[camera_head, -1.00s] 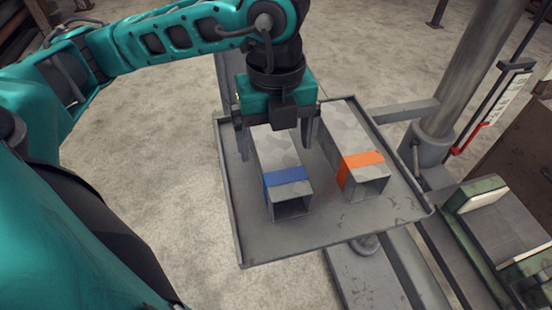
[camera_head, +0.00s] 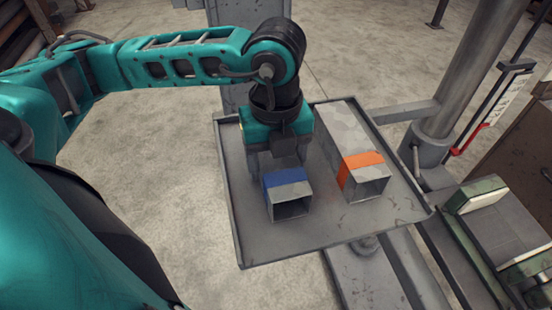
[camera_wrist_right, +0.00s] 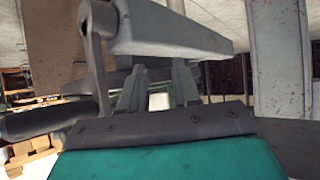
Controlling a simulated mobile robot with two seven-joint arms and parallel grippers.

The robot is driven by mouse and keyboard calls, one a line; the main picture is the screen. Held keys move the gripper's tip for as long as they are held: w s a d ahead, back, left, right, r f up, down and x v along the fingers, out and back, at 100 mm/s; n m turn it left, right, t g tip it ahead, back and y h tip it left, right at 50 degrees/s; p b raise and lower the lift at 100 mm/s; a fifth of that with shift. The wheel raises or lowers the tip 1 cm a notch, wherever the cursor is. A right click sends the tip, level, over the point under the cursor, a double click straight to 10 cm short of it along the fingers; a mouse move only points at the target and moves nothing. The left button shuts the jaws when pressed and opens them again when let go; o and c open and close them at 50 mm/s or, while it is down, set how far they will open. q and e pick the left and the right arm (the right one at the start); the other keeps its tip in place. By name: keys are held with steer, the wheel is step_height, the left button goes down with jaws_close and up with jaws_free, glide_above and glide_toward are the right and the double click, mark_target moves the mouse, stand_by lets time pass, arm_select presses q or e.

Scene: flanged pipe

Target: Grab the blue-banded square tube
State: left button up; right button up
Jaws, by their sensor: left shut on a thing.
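The blue-banded square tube (camera_head: 290,206) lies on the grey tray, its open end facing the front. Its blue band (camera_head: 287,178) sits just behind that end. My left gripper (camera_head: 279,166) is over the tube from above, just behind the band, and is shut on it. The gripper hides the rear part of the tube. In the right wrist view my right gripper (camera_wrist_right: 160,72) shows two fingers apart with nothing between them, so it is open.
An orange-banded square tube (camera_head: 365,176) lies to the right on the same tray (camera_head: 330,235), with a gap between the two. A metal post (camera_head: 455,90) stands right of the tray, and a green-edged fixture (camera_head: 478,194) is at the right.

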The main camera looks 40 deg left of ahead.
arm_select(q)
steer(key=c, duration=0.7)
